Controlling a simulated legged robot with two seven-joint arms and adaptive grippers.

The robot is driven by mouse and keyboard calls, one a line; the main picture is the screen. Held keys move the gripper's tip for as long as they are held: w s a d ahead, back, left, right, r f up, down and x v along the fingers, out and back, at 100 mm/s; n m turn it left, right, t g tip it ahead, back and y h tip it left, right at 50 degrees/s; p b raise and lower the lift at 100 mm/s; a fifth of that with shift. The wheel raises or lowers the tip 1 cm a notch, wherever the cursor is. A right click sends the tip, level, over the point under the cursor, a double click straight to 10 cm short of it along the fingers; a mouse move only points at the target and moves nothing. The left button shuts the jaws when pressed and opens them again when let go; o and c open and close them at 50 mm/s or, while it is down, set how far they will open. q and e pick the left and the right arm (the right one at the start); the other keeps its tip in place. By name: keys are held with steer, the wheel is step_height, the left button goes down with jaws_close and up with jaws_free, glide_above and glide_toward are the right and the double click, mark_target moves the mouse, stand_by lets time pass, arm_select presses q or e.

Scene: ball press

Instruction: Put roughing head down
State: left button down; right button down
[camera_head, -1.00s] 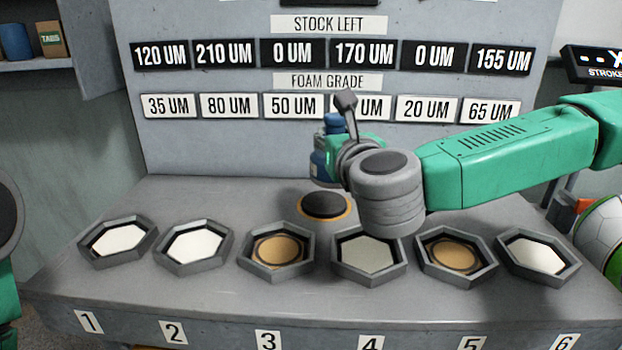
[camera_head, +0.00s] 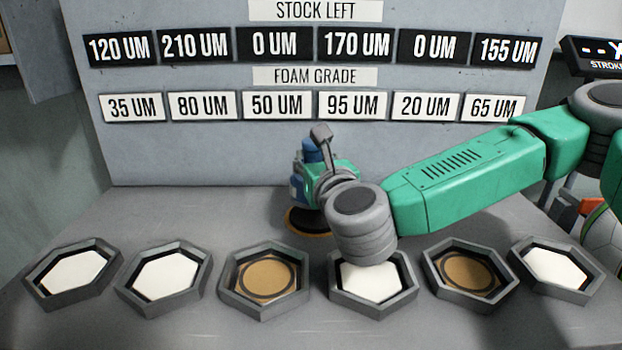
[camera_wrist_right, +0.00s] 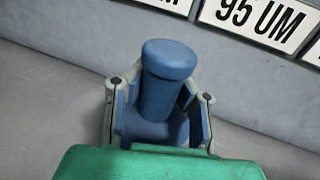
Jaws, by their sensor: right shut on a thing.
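The roughing head shows as a blue knob with a wider blue lower part in the right wrist view (camera_wrist_right: 168,85) and at the middle of the head view (camera_head: 311,151). My right gripper (camera_head: 304,183) is shut on it, with a finger on either side in the right wrist view. My left gripper is out of view.
A row of hexagonal trays runs along the grey bench (camera_head: 180,222). The tray (camera_head: 400,305) in front of my right wrist has a white inside; the trays either side (camera_head: 228,298) (camera_head: 490,297) have brown discs. A sign panel (camera_head: 200,155) stands behind.

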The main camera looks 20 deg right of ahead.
steer(key=f, duration=0.2)
steer(key=shift+d+f+b, duration=0.3)
steer(key=shift+d+f, duration=0.05)
steer(key=shift+f, duration=0.05)
steer(key=shift+d+f, duration=0.1)
steer(key=shift+f, duration=0.15)
steer(key=c, duration=1.4)
jaws_free()
steer(key=shift+a, duration=0.3)
steer(key=shift+s, duration=0.1)
